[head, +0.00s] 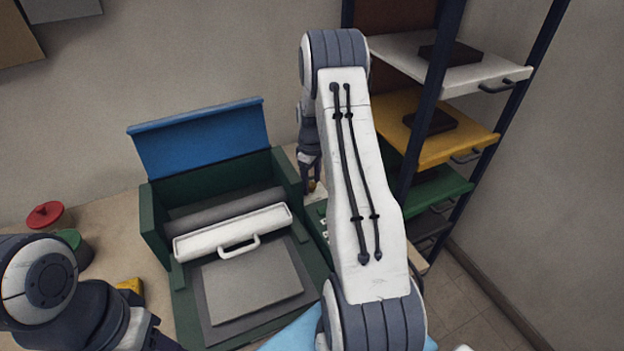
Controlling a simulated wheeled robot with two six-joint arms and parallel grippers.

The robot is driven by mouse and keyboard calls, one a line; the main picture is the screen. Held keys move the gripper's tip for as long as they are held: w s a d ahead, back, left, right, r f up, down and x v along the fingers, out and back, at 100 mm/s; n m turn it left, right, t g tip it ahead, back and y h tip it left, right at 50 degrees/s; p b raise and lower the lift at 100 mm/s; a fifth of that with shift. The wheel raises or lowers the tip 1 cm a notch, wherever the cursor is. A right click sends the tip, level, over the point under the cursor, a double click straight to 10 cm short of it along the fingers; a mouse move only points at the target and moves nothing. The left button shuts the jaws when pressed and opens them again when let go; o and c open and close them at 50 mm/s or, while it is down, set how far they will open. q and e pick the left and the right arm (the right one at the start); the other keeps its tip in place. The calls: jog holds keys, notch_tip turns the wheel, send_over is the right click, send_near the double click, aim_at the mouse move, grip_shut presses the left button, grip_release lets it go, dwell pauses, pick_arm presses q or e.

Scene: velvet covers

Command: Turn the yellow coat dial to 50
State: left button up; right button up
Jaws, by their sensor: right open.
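My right gripper (311,180) points down beside the right wall of the green machine (154,228). Its jaws are open. A small yellowish knob (312,187) shows at its fingertips. It looks like the yellow coat dial, but its setting cannot be read, and I cannot tell whether the fingers touch it. A light panel (318,196) lies under it, largely hidden by my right arm. My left gripper (158,338) is at the bottom left, partly cut off by the frame edge. Its jaws cannot be made out.
The machine has a raised blue lid (200,138), a white bar with a handle (232,232) and a grey plate (252,287). Red-lidded (46,214) and green-lidded (72,240) pots and a yellow block (131,285) are left. A shelf rack (430,110) stands right.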

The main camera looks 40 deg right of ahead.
jog(key=shift+d+f, duration=0.1)
jog(key=shift+f, duration=0.25)
grip_shut()
